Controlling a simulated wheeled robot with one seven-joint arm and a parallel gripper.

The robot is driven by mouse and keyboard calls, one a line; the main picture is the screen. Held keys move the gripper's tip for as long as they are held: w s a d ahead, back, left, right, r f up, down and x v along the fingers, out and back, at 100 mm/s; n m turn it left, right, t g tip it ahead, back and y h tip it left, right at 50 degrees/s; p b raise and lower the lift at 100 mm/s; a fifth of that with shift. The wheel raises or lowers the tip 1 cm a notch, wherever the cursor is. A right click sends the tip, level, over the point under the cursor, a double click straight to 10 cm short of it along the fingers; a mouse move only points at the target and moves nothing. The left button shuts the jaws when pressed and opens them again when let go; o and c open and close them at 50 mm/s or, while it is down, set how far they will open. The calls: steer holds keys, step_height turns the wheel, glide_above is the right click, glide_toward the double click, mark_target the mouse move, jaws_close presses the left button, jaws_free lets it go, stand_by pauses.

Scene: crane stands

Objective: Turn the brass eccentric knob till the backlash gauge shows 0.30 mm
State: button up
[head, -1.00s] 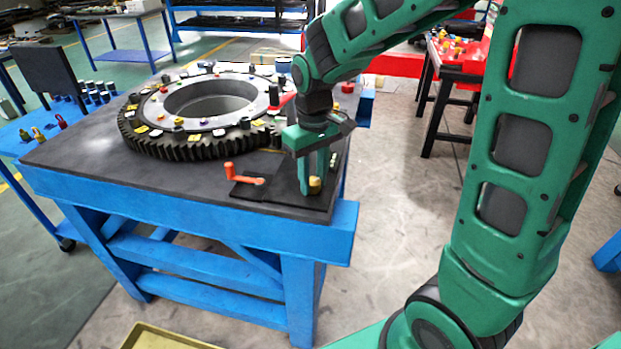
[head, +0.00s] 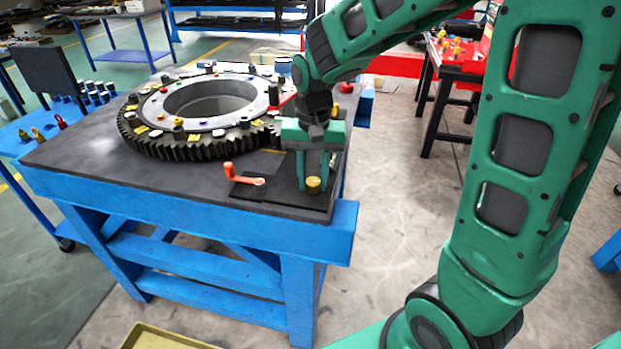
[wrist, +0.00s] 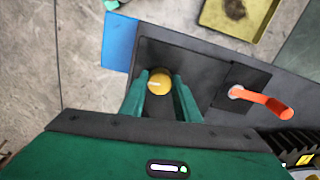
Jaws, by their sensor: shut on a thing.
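The brass knob (head: 313,185) stands on a dark plate at the near right corner of the blue-framed table. It also shows as a round yellow top with a pale mark in the wrist view (wrist: 158,81). My gripper (head: 315,184) points down over it, and its two green fingers are shut on the knob, one on each side (wrist: 159,88). I cannot make out the backlash gauge or any reading in either view.
An orange crank handle (head: 243,175) lies just left of the knob on its own dark plate. The big toothed ring gear (head: 190,149) fills the table behind, with small parts on it. A yellow tray (head: 165,338) is on the floor in front.

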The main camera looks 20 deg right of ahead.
mark_target(313, 180)
steer(key=shift+w+r, duration=0.1)
steer(key=shift+w, duration=0.05)
stand_by(0.4)
steer(key=o, duration=1)
steer(key=shift+o, duration=0.2)
step_height(313, 180, up, 11)
steer(key=shift+f, duration=0.2)
